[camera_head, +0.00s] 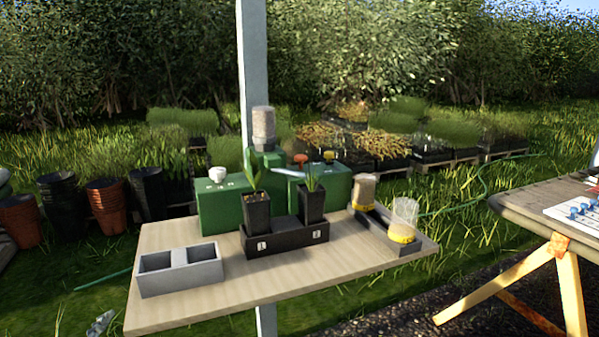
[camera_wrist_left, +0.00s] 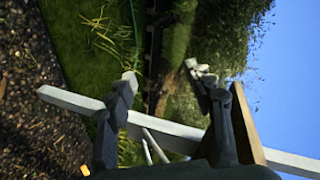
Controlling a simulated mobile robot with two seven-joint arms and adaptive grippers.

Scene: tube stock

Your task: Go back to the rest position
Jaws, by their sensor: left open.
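My left gripper (camera_wrist_left: 163,77) shows in the left wrist view with its two fingers spread apart and nothing between them. A small grey piece (camera_head: 100,324) at the lower left edge of the head view looks like its tip, below and left of the table and apart from it. The wooden table (camera_head: 200,308) carries a black rack (camera_head: 285,240) with two black pots, one at left (camera_head: 257,212) and one at right (camera_head: 312,205), each with a green plant upright. A grey two-compartment tray (camera_head: 180,270) sits at left and looks empty. My right gripper is not seen.
A pale post (camera_head: 254,60) rises behind the table. Green boxes (camera_head: 222,207) stand at its back. A dark holder (camera_head: 378,228) at right carries two clear yellow-based containers (camera_head: 403,215). Another table (camera_head: 540,205) stands at far right. The front of the wooden table is bare.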

